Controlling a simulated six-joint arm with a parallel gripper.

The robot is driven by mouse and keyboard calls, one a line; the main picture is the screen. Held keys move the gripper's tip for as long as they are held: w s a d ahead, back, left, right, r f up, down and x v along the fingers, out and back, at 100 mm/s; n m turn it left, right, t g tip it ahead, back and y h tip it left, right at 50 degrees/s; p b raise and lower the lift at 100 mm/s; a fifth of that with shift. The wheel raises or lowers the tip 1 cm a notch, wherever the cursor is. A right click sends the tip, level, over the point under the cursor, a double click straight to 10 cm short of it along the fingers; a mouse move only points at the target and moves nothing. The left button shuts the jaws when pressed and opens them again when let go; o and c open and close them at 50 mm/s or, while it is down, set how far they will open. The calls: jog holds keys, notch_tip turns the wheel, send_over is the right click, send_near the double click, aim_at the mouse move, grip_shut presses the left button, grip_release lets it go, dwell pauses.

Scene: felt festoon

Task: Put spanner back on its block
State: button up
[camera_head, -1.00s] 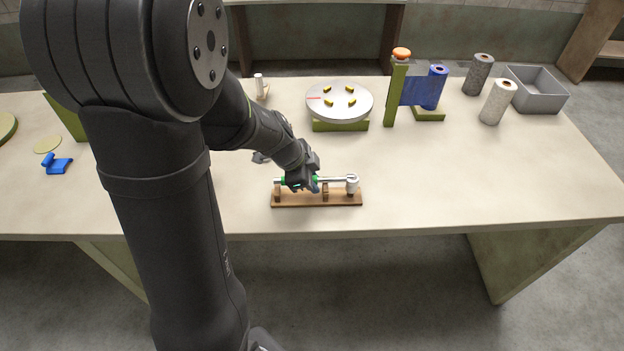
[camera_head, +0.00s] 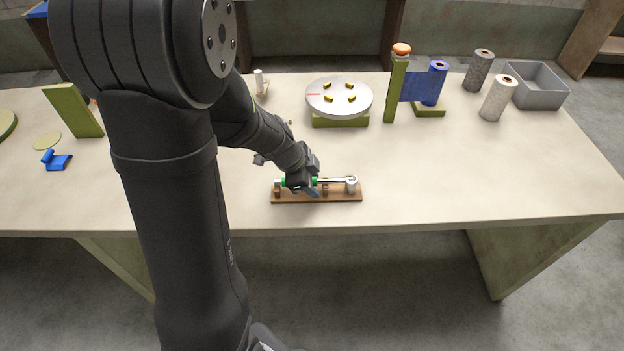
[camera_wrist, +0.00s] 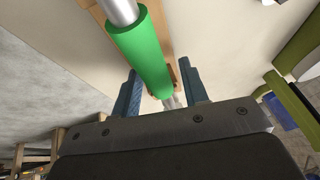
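The spanner (camera_head: 335,180) has a silver shaft, a green grip and a ring-like head at its right end. In the head view it lies lengthwise along the wooden block (camera_head: 343,196), its head at the pale post (camera_head: 351,187) on the right. My gripper (camera_head: 312,189) is low over the left half of the block and hides part of the spanner and supports. In the wrist view the green grip (camera_wrist: 139,48) runs between the two blue fingers of my gripper (camera_wrist: 160,90), with narrow gaps beside it. The fingers look open around it. Exact seating is hard to see.
Behind the block stands a silver disc (camera_head: 322,100) on a green base. A green post (camera_head: 395,93), a blue roll (camera_head: 434,84), two more rolls and a grey bin (camera_head: 538,88) are at the back right. The table right of the block is clear.

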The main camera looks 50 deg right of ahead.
jog(key=shift+o, duration=0.2)
jog(key=v, duration=1.7)
jog(key=shift+a+r, duration=0.2)
jog(key=v, duration=1)
jog(key=shift+f, duration=0.1)
jog(key=x, duration=1)
dwell(0.5)
